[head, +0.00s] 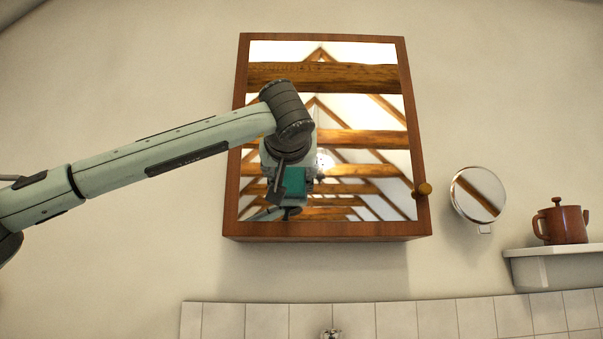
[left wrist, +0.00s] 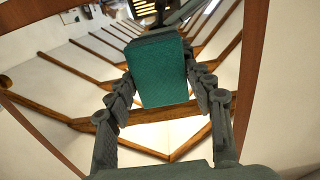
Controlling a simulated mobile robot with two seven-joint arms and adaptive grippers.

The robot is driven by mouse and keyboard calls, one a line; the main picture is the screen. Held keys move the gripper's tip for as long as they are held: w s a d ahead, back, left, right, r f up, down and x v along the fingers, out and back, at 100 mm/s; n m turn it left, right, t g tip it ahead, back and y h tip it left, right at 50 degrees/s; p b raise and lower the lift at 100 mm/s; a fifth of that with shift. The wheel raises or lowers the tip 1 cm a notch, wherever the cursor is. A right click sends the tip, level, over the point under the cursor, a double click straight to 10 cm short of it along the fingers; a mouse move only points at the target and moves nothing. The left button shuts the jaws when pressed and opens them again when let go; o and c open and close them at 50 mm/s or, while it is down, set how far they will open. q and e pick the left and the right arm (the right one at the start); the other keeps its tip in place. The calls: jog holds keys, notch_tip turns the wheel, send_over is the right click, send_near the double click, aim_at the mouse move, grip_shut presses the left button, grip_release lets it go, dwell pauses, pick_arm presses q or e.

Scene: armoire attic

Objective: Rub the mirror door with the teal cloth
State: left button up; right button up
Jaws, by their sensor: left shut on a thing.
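The mirror door (head: 350,110) is a wood-framed mirror on the front of a wall cabinet, and it looks shut. My left gripper (head: 285,195) is in front of the lower left part of the glass. It is shut on the teal cloth (head: 293,182). In the left wrist view the cloth (left wrist: 162,75) shows as a folded teal pad between the two fingers (left wrist: 162,90), with the mirror's reflected beams behind it. The cloth is at or very near the glass; I cannot tell if it touches. My right gripper is not in view.
White tiles (head: 400,320) run below, with a tap (head: 331,334).

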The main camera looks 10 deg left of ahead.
pick_arm(q)
jog(key=shift+w+a, duration=0.1)
jog(key=shift+a, duration=0.3)
jog(key=shift+f, duration=0.1)
jog(key=shift+s+d+f+b, duration=0.1)
jog(key=shift+s+f+b, duration=0.05)
jog(key=shift+s+b, duration=0.3)
jog(key=s, duration=0.2)
jog(key=s+d+b, duration=0.1)
jog(key=s, duration=0.1)
jog(key=shift+s, duration=0.5)
jog(key=shift+d, duration=0.1)
jog(key=s, duration=0.3)
jog(key=shift+d+b, duration=0.25)
jog(key=shift+b, duration=0.15)
jog(key=shift+w, duration=0.15)
